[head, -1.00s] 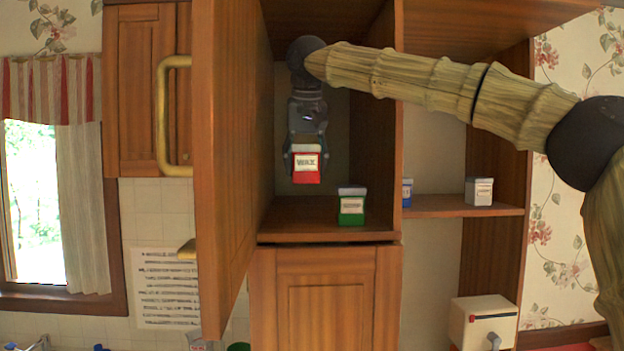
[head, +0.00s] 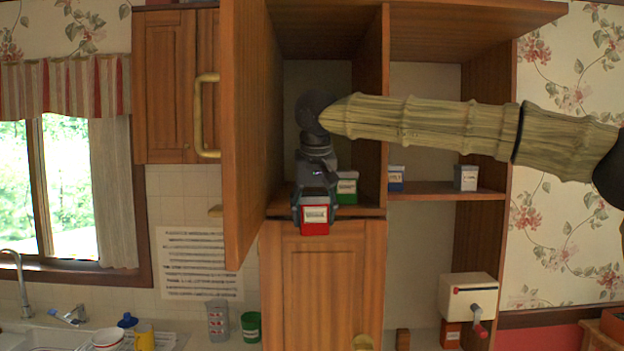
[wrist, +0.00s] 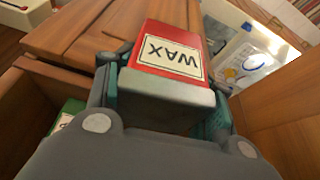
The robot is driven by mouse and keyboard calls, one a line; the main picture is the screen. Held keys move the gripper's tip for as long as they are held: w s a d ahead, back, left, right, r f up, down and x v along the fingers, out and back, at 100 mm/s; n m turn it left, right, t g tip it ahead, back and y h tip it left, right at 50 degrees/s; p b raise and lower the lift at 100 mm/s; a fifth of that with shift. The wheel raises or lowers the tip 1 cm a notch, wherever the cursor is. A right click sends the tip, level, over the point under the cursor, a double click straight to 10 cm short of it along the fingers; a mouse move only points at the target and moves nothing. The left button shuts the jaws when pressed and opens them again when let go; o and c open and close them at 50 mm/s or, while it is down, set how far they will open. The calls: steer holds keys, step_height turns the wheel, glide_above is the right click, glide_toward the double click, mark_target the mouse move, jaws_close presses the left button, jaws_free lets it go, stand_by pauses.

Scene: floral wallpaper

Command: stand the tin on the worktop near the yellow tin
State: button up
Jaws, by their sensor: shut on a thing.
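My gripper (head: 316,206) is shut on a red tin with a white lid and label (head: 315,222). In the wrist view the held tin (wrist: 168,55) reads WAX and lies between the fingers. In the head view it hangs in front of the open cupboard's bottom edge, apart from the worktop. A yellow thing (head: 144,337), likely the yellow tin, stands on the worktop at the lower left, cut by the frame's edge. The worktop (head: 190,338) shows only as a strip along the bottom.
The open cupboard door (head: 245,130) stands left of my gripper. A green tin (head: 347,190) is on the cupboard floor behind it. Near the yellow thing are a striped cup (head: 108,339) and a blue item (head: 127,321). A grey container (head: 218,321) and green cup (head: 251,326) stand farther right.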

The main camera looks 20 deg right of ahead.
steer(key=s+a+f, duration=0.2)
steer(key=s+f, duration=0.3)
steer(key=f, duration=1)
steer(key=s+a+f+n+y, duration=0.1)
steer(key=s+f, duration=0.3)
steer(key=f, duration=1.2)
steer(key=s+a+f+n, duration=0.1)
steer(key=s+f, duration=0.4)
steer(key=f, duration=1.1)
steer(key=shift+s+a+f, duration=0.15)
steer(key=shift+s+a, duration=0.2)
steer(key=shift+a, duration=0.55)
steer(key=shift+d, duration=0.15)
